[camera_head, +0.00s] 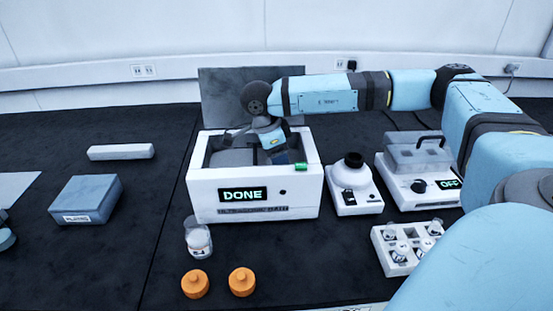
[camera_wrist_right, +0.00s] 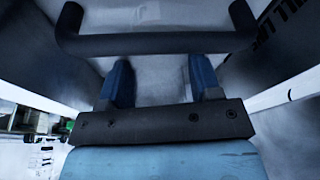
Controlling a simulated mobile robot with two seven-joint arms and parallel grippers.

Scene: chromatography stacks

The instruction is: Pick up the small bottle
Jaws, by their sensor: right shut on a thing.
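My right gripper (camera_wrist_right: 160,75) reaches down into the open white ultrasonic bath (camera_head: 255,190), whose display reads DONE. In the head view the bath wall partly hides the fingers. A small clear bottle (camera_head: 198,240) with white inside stands on the table in front of the bath, apart from the gripper. My left gripper is not in view; only a bit of teal and dark at the left edge shows.
A dark bar (camera_wrist_right: 155,45) crosses the bath in the wrist view. Two orange caps (camera_head: 218,283) lie in front. A white device (camera_head: 354,198), a device reading OFF (camera_head: 420,200) and a vial rack (camera_head: 395,265) stand right.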

